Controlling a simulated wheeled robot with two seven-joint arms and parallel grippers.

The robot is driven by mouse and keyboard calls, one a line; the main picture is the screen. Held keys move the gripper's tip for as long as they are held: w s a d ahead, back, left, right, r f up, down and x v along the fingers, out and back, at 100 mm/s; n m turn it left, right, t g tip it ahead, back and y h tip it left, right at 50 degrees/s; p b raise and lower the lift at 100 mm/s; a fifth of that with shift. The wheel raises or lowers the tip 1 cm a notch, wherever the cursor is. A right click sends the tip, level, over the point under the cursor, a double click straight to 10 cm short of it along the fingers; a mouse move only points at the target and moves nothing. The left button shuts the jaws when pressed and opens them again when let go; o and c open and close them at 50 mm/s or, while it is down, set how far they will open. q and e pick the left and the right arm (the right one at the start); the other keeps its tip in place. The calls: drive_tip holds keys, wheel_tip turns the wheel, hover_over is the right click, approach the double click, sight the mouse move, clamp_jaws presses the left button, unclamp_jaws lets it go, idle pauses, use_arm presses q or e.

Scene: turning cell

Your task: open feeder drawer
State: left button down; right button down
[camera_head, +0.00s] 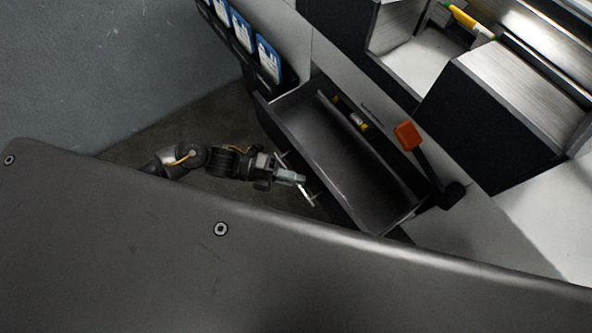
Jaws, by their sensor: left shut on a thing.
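The feeder drawer (345,165) is a dark, open-topped box that stands well out from the white front of the machine. Its long inside floor shows. A light bar handle (309,198) is on its outer front side, facing my arm. My left gripper (297,178) comes in from the left and is shut on the handle at about its middle. The fingertips are small here and partly blend with the handle. My right gripper is not in view.
A lever with an orange knob (407,135) stands by the drawer's right end. A small yellow-ended item (357,119) shows at the drawer's back side. Blue-and-white cards (268,58) hang on the panel at upper left.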

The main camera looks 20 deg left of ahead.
use_arm(q)
drive_tip(key=shift+s+a, duration=0.15)
drive_tip(key=c, duration=1.5)
unclamp_jaws()
drive_tip(key=shift+a, duration=0.1)
drive_tip(key=a+r+b, duration=0.1)
drive_tip(key=a+b, duration=0.2)
drive_tip(key=a, duration=0.7)
drive_tip(key=shift+s+a+r+b, duration=0.25)
drive_tip(key=shift+s+b, duration=0.1)
drive_tip(key=shift+s, duration=0.1)
